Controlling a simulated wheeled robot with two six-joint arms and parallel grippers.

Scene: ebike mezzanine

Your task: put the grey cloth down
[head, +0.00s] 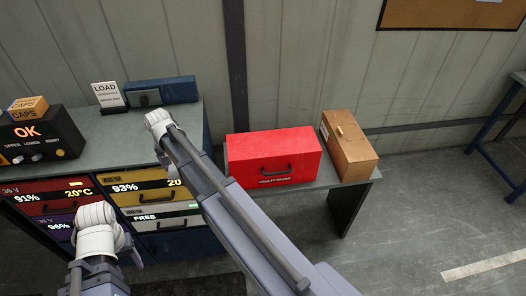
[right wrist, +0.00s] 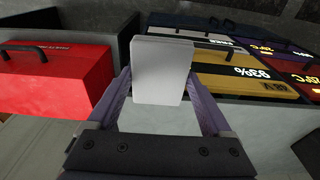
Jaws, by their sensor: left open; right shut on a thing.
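The grey cloth (right wrist: 162,71) shows in the right wrist view as a pale grey, flat, folded rectangle between the two fingers of my right gripper (right wrist: 160,95). The gripper is shut on it. In the head view my right gripper (head: 158,122) is over the front part of the grey bench top (head: 130,143), near its front edge; I cannot tell how high it is. The cloth cannot be made out there. My left gripper (head: 97,222) is in front of the drawers at lower left, open, with nothing visible in it.
A black box marked OK (head: 38,138), a LOAD sign (head: 107,95) and a dark blue case (head: 160,91) stand on the bench. A red toolbox (head: 272,158) and a wooden box (head: 348,146) stand on the right surface. Drawers with handles (head: 158,195) face me below.

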